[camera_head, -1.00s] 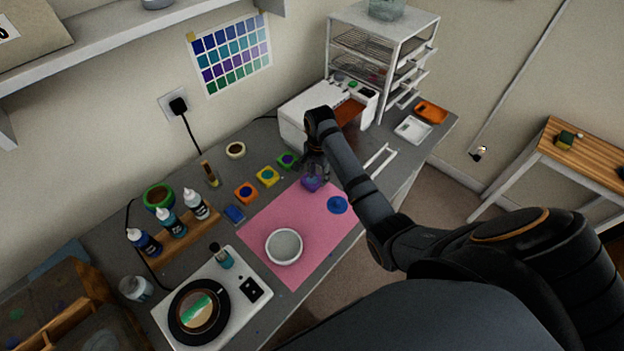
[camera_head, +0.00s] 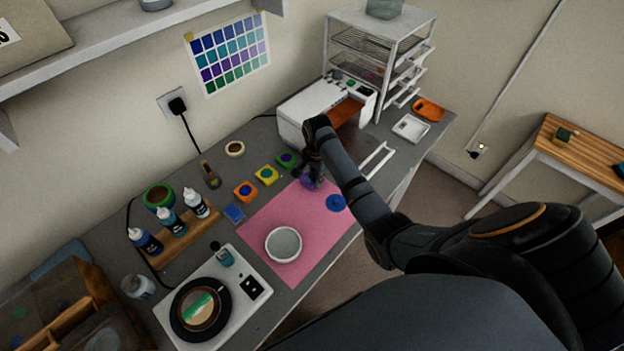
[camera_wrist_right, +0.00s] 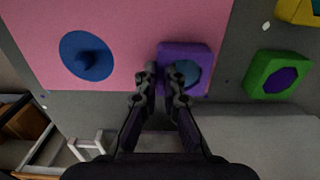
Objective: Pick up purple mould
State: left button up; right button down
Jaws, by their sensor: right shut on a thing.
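The purple mould (camera_head: 306,182) sits at the far right corner of the pink mat (camera_head: 262,216), partly hidden by my right gripper. In the right wrist view the purple mould (camera_wrist_right: 200,56) is a purple block with a blue-grey recess. My right gripper (camera_head: 311,176) is over it. In the right wrist view my right gripper (camera_wrist_right: 165,78) has its fingertips at the mould's near left edge, shut on its wall. Lift off the mat cannot be made out. My left gripper is not in view.
A blue disc with a knob (camera_head: 336,203) and a white bowl (camera_head: 284,245) are on the mat. Green (camera_head: 287,159), yellow (camera_head: 267,175) and orange (camera_head: 245,191) moulds stand in a row beside it. A white machine (camera_head: 300,112) stands behind the gripper.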

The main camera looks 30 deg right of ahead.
notch_tip(320, 180, up, 3)
jog(key=shift+f, duration=0.1)
jog(key=s+d+r+p, duration=0.1)
jog(key=s+d+r, duration=0.3)
jog(key=s+r, duration=0.6)
jog(key=s, duration=0.3)
jog(key=shift+s, duration=0.2)
jog(key=shift+a+r, duration=0.1)
